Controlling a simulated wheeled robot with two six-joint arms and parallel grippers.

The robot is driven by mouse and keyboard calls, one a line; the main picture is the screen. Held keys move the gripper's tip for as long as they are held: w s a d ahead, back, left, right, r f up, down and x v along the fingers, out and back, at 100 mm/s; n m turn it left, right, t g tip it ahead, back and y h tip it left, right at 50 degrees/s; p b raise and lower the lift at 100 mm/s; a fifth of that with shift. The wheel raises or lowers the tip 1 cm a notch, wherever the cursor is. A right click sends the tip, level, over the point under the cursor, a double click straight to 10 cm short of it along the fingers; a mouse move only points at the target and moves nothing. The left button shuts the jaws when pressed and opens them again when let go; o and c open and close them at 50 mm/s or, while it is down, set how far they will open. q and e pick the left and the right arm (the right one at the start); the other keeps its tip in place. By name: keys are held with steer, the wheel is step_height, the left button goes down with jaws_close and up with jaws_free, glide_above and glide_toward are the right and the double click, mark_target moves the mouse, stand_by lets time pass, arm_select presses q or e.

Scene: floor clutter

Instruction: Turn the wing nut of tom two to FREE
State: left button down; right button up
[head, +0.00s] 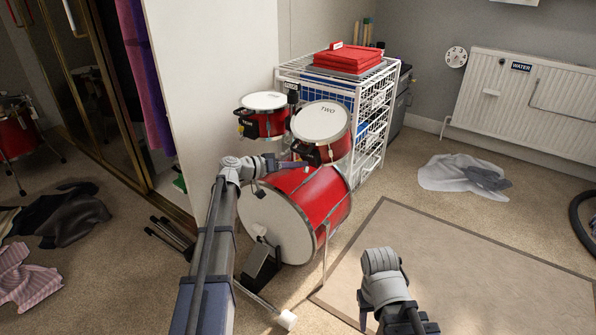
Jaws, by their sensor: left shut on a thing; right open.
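Tom two (320,122) is a red drum with a white head marked TWO, mounted above the red bass drum (315,195). A dark bracket (306,153) sits at its lower front left side. My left gripper (304,165) reaches in from the left below this bracket and is shut on a small part there, seemingly the wing nut. The nut itself is hidden or too small to make out, so its setting cannot be read. My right gripper (364,312) is open, low over the floor, away from the drums.
A smaller red tom (263,115) stands left of tom two. A white wire rack (372,115) with folded red cloth stands close behind. A pedal (262,262) is before the bass drum. Clothes (465,176) lie on the floor. The rug (470,270) at right is clear.

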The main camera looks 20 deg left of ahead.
arm_select(q)
steer(key=n+h+b, duration=0.1)
steer(key=h+b, duration=0.1)
steer(key=b, duration=0.1)
steer(key=f+n+g+h+b, duration=0.1)
steer(key=h+b, duration=0.1)
steer(key=b, duration=0.1)
steer(key=n+h+b, duration=0.1)
steer(key=h+b, duration=0.2)
steer(key=shift+w+a+f+g+b, duration=0.15)
steer(key=shift+w+a+g+b, duration=0.1)
steer(key=shift+g+b, duration=0.15)
steer(key=c, duration=0.9)
jaws_free()
